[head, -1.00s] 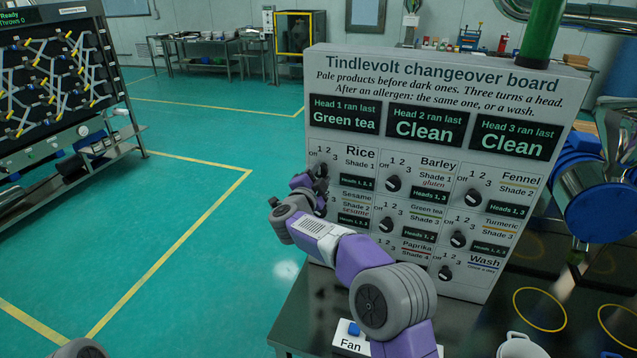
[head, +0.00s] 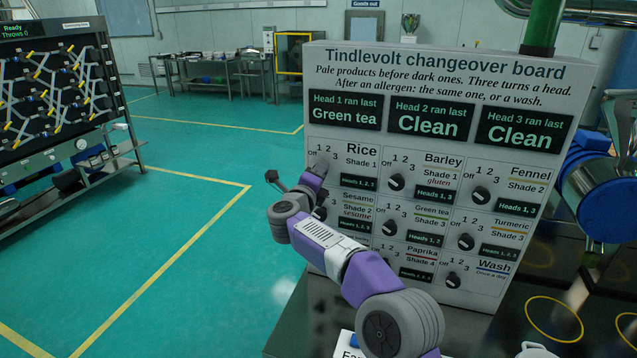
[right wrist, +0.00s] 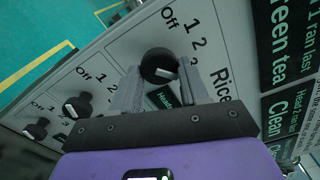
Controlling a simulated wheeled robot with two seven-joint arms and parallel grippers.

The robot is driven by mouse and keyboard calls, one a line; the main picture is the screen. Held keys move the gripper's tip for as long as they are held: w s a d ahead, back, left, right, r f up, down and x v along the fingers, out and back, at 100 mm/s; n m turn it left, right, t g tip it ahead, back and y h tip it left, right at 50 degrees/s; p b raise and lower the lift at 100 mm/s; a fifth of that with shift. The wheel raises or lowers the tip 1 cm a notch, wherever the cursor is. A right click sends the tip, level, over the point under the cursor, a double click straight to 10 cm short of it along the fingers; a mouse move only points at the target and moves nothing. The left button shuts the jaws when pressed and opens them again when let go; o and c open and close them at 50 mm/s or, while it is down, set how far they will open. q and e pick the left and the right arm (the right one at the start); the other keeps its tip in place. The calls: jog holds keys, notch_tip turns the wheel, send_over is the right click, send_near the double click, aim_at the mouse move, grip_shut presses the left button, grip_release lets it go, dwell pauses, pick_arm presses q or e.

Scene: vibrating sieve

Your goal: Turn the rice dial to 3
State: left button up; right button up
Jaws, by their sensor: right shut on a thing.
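The changeover board (head: 440,68) stands upright on the dark table. Its Rice dial (right wrist: 158,62) is a round black knob with a pale mark, at the board's upper left under Off, 1, 2 and 3. My right gripper (right wrist: 160,84) reaches it, with one grey finger on each side of the knob, shut on it. The mark lies between the fingers, toward the 3 side, but I cannot tell the exact setting. In the head view my gripper and wrist largely hide this dial. My left gripper is out of view.
The Barley dial (head: 395,182) and Fennel dial (head: 480,195) are to the right of the Rice dial. The Sesame dial (right wrist: 78,106) is close to my gripper. Green floor is open left of the board. A blue-ended metal machine (head: 612,200) stands at right.

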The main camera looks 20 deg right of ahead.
jog(key=shift+f+m+b, duration=0.1)
jog(key=shift+m+b, duration=0.45)
jog(key=shift+m, duration=0.45)
jog(key=o, duration=1)
jog(key=shift+o, duration=0.2)
jog(key=v, duration=0.7)
jog(key=shift+s+a+b, duration=0.2)
jog(key=shift+s+b, duration=0.05)
jog(key=shift+b, duration=0.05)
